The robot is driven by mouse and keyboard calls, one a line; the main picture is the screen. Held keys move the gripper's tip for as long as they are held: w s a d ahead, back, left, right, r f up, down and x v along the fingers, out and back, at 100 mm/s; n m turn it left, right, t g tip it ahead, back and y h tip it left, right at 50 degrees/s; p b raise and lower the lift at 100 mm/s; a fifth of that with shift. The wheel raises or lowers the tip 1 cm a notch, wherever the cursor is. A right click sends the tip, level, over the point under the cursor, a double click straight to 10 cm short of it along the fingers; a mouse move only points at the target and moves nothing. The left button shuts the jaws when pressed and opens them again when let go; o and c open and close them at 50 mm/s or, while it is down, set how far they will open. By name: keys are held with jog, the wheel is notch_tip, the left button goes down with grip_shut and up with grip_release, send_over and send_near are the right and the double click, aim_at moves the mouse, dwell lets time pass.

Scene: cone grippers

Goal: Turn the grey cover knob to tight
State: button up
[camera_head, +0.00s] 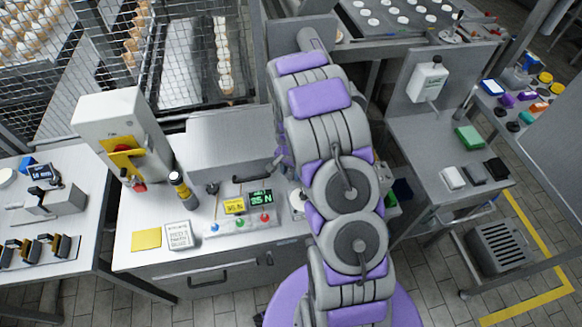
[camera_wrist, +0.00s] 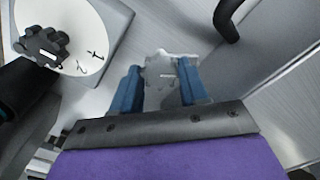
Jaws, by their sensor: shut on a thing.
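The grey cover knob (camera_wrist: 160,74) is a light grey lobed knob with a small pale mark on its top, seen in the wrist view. My gripper (camera_wrist: 160,88) has its blue fingers on both sides of the knob and is shut on it. In the head view my purple and grey arm covers the knob and the gripper. A second, dark grey lobed knob (camera_wrist: 40,46) sits on a white numbered dial (camera_wrist: 88,28) to the left. Part of what looks like this dial shows beside my arm in the head view (camera_head: 297,203).
A black handle (camera_wrist: 228,18) stands close, up and right of my gripper. A dark cylinder (camera_wrist: 22,92) lies at the wrist view's left edge. A side table (camera_head: 425,150) stands right.

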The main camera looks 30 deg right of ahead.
jog(key=m+p, duration=0.2)
jog(key=m, duration=0.1)
jog(key=shift+r+m, duration=0.15)
jog(key=shift+m, duration=0.15)
jog(key=shift+w+m+p, duration=0.15)
jog(key=shift+m+p, duration=0.65)
jog(key=shift+m, duration=0.9)
jog(key=o, duration=1.1)
jog(key=shift+a, duration=0.1)
jog(key=shift+c, duration=0.2)
